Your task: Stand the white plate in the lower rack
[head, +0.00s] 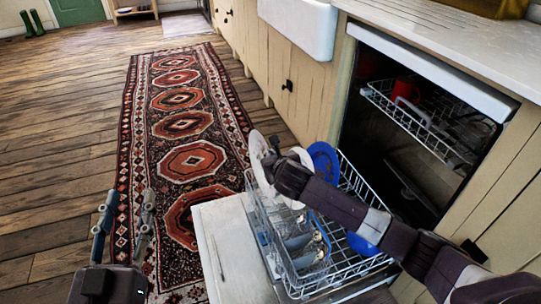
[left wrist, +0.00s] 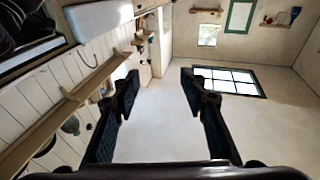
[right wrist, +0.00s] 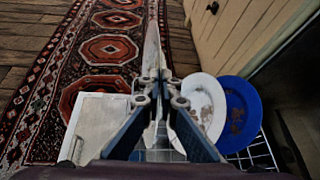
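The white plate (head: 258,158) is in my right gripper (head: 272,160), above the left edge of the lower rack (head: 350,270). In the right wrist view the held plate (right wrist: 152,50) stands nearly edge-on between the closed fingertips (right wrist: 157,88). Whether its lower edge touches the rack is hidden. A second white plate (right wrist: 205,105) and a blue plate (right wrist: 240,115) stand in the rack to its right. My left gripper (head: 128,204) is open and empty over the rug; its parted fingers also show in the left wrist view (left wrist: 159,83).
The open dishwasher door (head: 213,225) lies under the pulled-out rack. Several cups (head: 305,245) and another blue dish (head: 363,244) are in the rack. The upper rack (head: 425,125) holds a red mug (head: 405,90). The patterned rug (head: 190,160) and floor on the left are clear.

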